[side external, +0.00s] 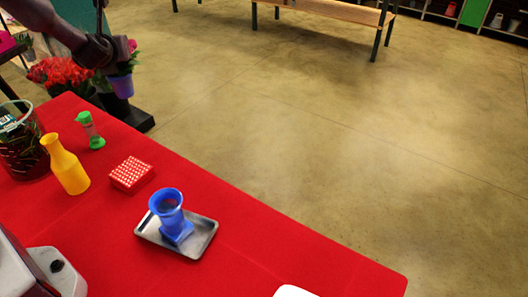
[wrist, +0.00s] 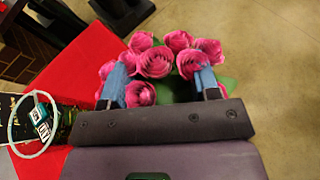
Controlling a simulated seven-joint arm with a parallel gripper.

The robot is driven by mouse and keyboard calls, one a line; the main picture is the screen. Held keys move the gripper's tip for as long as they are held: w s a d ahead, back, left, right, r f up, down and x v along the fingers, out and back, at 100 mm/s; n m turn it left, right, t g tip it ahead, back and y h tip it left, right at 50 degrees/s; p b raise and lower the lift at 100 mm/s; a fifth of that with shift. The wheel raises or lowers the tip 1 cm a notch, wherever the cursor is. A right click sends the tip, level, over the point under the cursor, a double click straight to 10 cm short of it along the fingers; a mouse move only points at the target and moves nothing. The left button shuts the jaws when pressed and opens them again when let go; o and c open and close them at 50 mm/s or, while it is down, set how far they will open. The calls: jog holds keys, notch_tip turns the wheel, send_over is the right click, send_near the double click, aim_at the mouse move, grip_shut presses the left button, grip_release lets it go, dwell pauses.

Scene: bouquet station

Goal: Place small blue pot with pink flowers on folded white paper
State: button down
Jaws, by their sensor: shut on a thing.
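The small blue pot (side external: 122,86) with pink flowers (side external: 131,46) hangs upright from my gripper (side external: 117,62) in the side external view. It is held in the air near the far left end of the red table. In the wrist view, the pink flowers (wrist: 155,62) and some green leaves show between and around the two fingers of my gripper (wrist: 160,78). The pot itself is hidden there. A white shape (side external: 294,291), cut off by the bottom edge of the side external view, may be the folded white paper.
The table's right part is mostly clear.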

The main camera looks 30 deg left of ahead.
jog(key=s+d+r+m, duration=0.1)
jog(key=s+d, duration=0.1)
jog(key=d, duration=0.6)
jog(key=s+d+r, duration=0.1)
jog(key=s+d, duration=0.1)
jog(key=d, duration=0.6)
jog(key=s+d+f+n+g+y, duration=0.1)
jog(key=s+d+f+n+g, duration=0.35)
jog(key=s+n+g, duration=0.35)
jog(key=s+d+f+n+g, duration=0.3)
jog(key=s+f+n+g, duration=0.2)
jog(key=s+n+g, duration=0.25)
jog(key=s+d+n+g+h, duration=0.7)
jog(key=s+d+n+h, duration=0.1)
jog(key=d+n+h, duration=0.25)
jog(key=w+d+r+n+t+h, duration=0.3)
jog(key=d+n+t+h, duration=0.4)
jog(key=d+n, duration=0.2)
jog(key=w+d+r+n+t+h, duration=0.2)
jog(key=d+r+n+t+h, duration=0.1)
jog(key=d+n+t+h, duration=0.6)
jog(key=w+d+f+g+y, duration=0.1)
jog(key=w+d+f+g, duration=0.1)
jog(key=w+d+f, duration=0.6)
notch_tip(320, 180, down, 5)
jog(key=d, duration=0.2)
jog(key=shift+w+d+n, duration=0.3)
jog(key=shift+n, duration=0.1)
